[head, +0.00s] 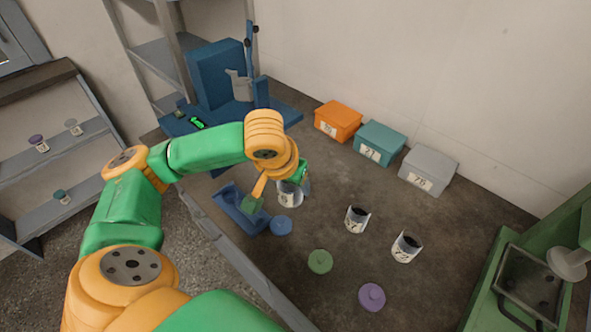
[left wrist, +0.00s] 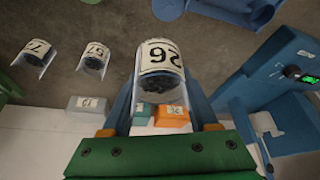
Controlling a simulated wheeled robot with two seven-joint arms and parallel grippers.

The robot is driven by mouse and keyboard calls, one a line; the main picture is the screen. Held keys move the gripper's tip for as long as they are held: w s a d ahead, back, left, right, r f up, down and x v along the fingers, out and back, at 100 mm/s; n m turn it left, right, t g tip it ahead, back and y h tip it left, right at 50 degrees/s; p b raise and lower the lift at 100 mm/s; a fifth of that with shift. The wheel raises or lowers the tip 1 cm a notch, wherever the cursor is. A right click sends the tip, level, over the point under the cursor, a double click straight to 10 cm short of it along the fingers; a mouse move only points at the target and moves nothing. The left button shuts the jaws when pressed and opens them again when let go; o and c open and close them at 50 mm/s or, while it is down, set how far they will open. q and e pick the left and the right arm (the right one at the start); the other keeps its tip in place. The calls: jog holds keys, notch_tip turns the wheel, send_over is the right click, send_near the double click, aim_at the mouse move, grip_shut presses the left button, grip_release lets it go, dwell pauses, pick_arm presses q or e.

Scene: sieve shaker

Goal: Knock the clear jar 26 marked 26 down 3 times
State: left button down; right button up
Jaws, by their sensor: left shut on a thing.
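The clear jar marked 26 (head: 290,195) shows beside my left gripper (head: 297,176), partly hidden by the wrist in the head view. In the left wrist view the jar (left wrist: 160,68) sits between the two blue fingers (left wrist: 165,100), its white label 26 upside down and dark grains inside. My left gripper is shut on it. I cannot tell whether its base touches the table. My right gripper is not in view.
A blue tray (head: 229,199) lies left of the jar, with blue (head: 281,226), green (head: 320,262) and purple (head: 372,297) lids nearby. Two other jars (head: 357,219) (head: 405,247) stand to the right. A blue machine (head: 217,75) and several boxes (head: 338,120) stand behind.

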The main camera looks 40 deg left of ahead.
pick_arm(q)
jog(key=w+f, duration=0.3)
jog(key=w, duration=0.1)
jog(key=w+f, duration=0.3)
jog(key=w, duration=0.1)
jog(key=w+f, duration=0.4)
jog(key=shift+w+b, duration=0.15)
jog(key=shift+b, duration=0.2)
jog(key=shift+r, duration=0.1)
